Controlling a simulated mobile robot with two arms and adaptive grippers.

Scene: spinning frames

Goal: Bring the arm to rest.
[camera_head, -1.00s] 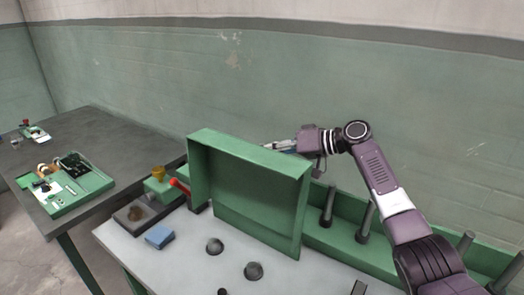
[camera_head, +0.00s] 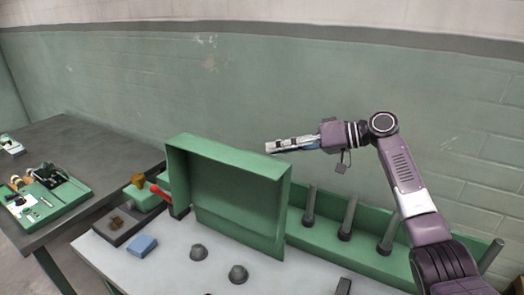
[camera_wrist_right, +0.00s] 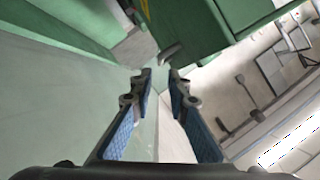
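My right arm (camera_head: 405,185) comes in from the right, purple and bent at the elbow. Its right gripper (camera_head: 268,148) points left, above and behind the top right corner of an upright green panel (camera_head: 235,200). In the right wrist view the two blue-padded fingers of the gripper (camera_wrist_right: 160,76) are apart with nothing held between them. A short grey rod end (camera_wrist_right: 170,50) shows just beyond the fingertips, not gripped. My left gripper is not in view.
A green trough (camera_head: 365,258) with several upright grey spindles (camera_head: 349,219) runs along the back right. A dark table (camera_head: 100,150) stands left.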

